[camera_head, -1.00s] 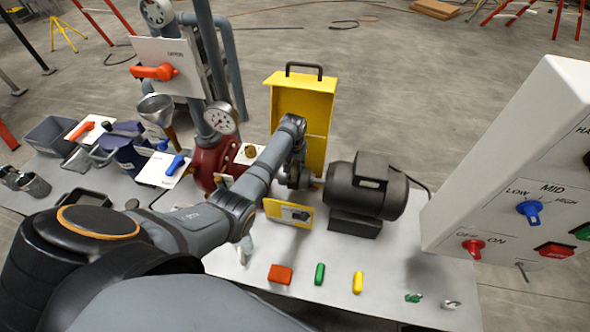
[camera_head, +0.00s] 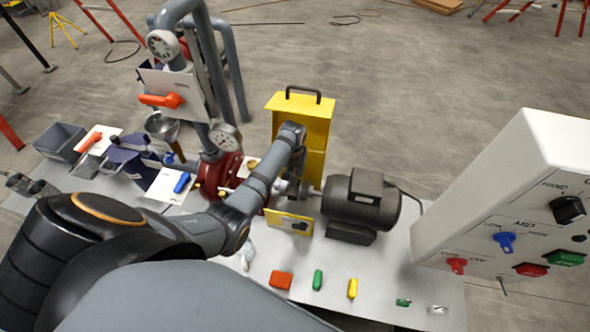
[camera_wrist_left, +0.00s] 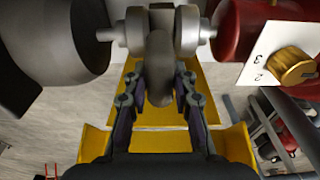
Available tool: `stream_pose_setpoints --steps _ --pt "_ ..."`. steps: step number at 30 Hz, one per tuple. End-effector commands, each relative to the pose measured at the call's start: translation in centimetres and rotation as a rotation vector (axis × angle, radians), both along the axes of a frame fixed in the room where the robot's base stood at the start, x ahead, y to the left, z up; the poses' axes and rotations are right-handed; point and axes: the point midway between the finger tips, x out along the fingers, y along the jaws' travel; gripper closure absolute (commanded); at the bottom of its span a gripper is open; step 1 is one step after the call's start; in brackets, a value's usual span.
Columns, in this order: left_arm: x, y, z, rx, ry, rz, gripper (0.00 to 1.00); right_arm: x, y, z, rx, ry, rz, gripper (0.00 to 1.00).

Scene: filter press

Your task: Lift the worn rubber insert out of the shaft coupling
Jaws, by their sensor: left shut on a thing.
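The shaft coupling shows in the left wrist view as two grey hubs, one hub (camera_wrist_left: 137,24) by the motor and the other hub (camera_wrist_left: 188,30) by the red pump. A dark grey rounded piece, the worn rubber insert (camera_wrist_left: 159,68), shows between and in front of the hubs. My left gripper (camera_wrist_left: 165,82) is shut on it, one finger on each side. Whether it is fully clear of the hubs I cannot tell. In the head view my left gripper (camera_head: 293,190) is at the coupling beside the black motor (camera_head: 360,203), and my arm hides most of it.
A yellow guard (camera_head: 302,125) with a black handle stands behind the coupling; a low yellow plate (camera_head: 288,222) is in front. The red pump (camera_head: 217,176) is left. Red (camera_head: 281,280), green (camera_head: 318,280) and yellow (camera_head: 352,288) pieces lie on the table front. A control cabinet (camera_head: 480,190) stands right.

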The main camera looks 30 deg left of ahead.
Motion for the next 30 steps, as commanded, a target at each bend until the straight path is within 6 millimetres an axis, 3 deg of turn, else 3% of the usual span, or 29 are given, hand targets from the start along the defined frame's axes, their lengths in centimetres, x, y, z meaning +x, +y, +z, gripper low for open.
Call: stream_pose_setpoints --steps 1,8,30 --pt "0.0 0.0 1.1 0.0 -0.002 0.0 1.0 -0.3 -0.1 0.8 0.0 0.005 0.0 0.66" --pt "0.0 0.0 3.8 0.0 -0.002 0.0 1.0 -0.2 -0.1 2.4 -0.001 0.004 0.001 0.66" --pt "-7.8 -2.1 4.3 -0.001 0.0 0.0 1.0 0.3 -0.5 2.1 -0.006 -0.005 0.002 0.66"
